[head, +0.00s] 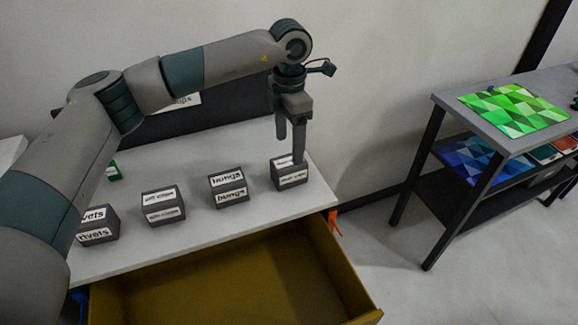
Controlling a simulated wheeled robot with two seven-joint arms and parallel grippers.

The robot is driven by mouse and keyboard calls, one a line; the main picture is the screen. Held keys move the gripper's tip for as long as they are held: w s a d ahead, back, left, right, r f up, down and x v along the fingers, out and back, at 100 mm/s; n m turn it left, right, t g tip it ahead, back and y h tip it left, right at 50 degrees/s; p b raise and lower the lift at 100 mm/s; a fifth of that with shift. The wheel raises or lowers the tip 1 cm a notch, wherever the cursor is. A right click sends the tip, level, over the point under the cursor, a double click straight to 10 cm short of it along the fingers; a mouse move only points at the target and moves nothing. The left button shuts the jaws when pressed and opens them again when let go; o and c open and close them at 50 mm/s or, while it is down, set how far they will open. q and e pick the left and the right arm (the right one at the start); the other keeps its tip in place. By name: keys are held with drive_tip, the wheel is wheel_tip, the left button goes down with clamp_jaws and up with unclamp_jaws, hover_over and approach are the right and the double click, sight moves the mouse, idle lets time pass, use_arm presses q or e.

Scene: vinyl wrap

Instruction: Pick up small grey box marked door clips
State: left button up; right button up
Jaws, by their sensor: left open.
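Several small grey boxes with white labels stand in a row on the white worktop. The rightmost grey box (290,174) has small lettering too blurred to read surely. My left gripper (290,148) points down at this box, jaws open and empty. Its fingertips are at the box's top rear in the picture; I cannot tell whether they touch it. Another grey box (163,206), second from the left, also has small unreadable lettering. My right gripper is out of view.
A box marked bungs (228,188) stands left of the rightmost box, and a rivets box (97,226) is far left, partly behind my arm. An open yellow-brown drawer (220,290) juts out below the worktop (260,219). A dark shelf unit (440,100) stands right.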

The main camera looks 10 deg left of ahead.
sight(289, 161)
use_arm(q)
drive_tip(key=shift+f, duration=1.3)
drive_tip(key=shift+p, duration=0.35)
drive_tip(key=shift+f+p, duration=0.85)
drive_tip(key=shift+p, duration=0.1)
wheel_tip(289, 161, down, 2)
drive_tip(key=shift+f+p, duration=0.1)
drive_tip(key=shift+p, duration=0.45)
drive_tip(key=shift+f, duration=0.65)
drive_tip(key=c, duration=1.3)
drive_tip(key=shift+o, duration=0.2)
